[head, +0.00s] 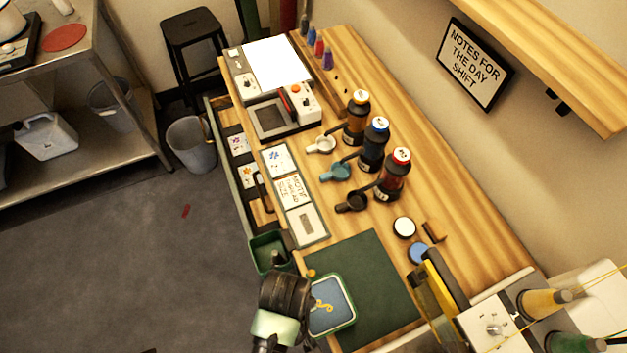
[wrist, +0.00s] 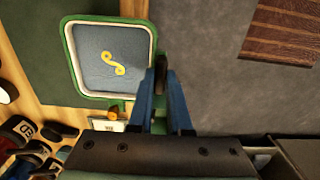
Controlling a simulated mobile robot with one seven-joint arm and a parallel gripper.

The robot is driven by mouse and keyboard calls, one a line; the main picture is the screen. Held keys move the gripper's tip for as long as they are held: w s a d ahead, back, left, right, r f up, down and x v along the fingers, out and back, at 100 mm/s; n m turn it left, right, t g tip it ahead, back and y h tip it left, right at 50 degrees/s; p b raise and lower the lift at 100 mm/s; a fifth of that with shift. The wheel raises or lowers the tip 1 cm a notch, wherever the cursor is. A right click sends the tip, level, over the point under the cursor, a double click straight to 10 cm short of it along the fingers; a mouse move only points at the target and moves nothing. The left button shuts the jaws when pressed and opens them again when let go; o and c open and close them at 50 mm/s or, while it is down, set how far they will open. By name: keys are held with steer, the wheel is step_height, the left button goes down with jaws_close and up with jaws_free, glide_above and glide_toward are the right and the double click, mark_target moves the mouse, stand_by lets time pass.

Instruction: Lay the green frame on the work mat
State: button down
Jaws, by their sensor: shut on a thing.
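The green frame (head: 350,318) is a rounded square with blue-grey cloth and a yellow motif; it also shows in the wrist view (wrist: 108,57). My gripper (wrist: 161,68) is shut on the rim of the frame at one side. In the head view my gripper (head: 305,302) is at the frame's left, and the wrist hides part of that side. The dark green work mat (head: 375,265) lies flat at the table's near end. The frame overlaps the mat's near left part in the head view. I cannot tell whether it touches the mat.
Three dark bottles with coloured caps (head: 360,99) and small cups stand further along the table. A green bin (head: 268,250) is at the table's left edge by my wrist. A yellow and black device (head: 440,290) stands right of the mat. The mat's far part is clear.

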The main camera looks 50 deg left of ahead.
mark_target(341, 296)
steer(key=w+d, duration=0.1)
steer(key=w, duration=0.2)
steer(key=w+d+p, duration=0.1)
steer(key=w, duration=0.2)
steer(key=w+d, duration=0.1)
steer(key=w, duration=0.2)
steer(key=shift+w+d, duration=0.1)
steer(key=shift+d, duration=0.05)
steer(key=shift+w+d+f+p, duration=0.1)
steer(key=shift+w+f+p, duration=0.15)
steer(key=shift+f, duration=0.35)
steer(key=shift+w+d+f+p, duration=0.1)
steer(key=shift+w+f+p, duration=0.1)
steer(key=shift+f, duration=1)
steer(key=shift+f, duration=0.15)
steer(key=c, duration=0.9)
jaws_free()
steer(key=shift+o, duration=0.2)
step_height(341, 296, up, 12)
steer(key=shift+r, duration=0.2)
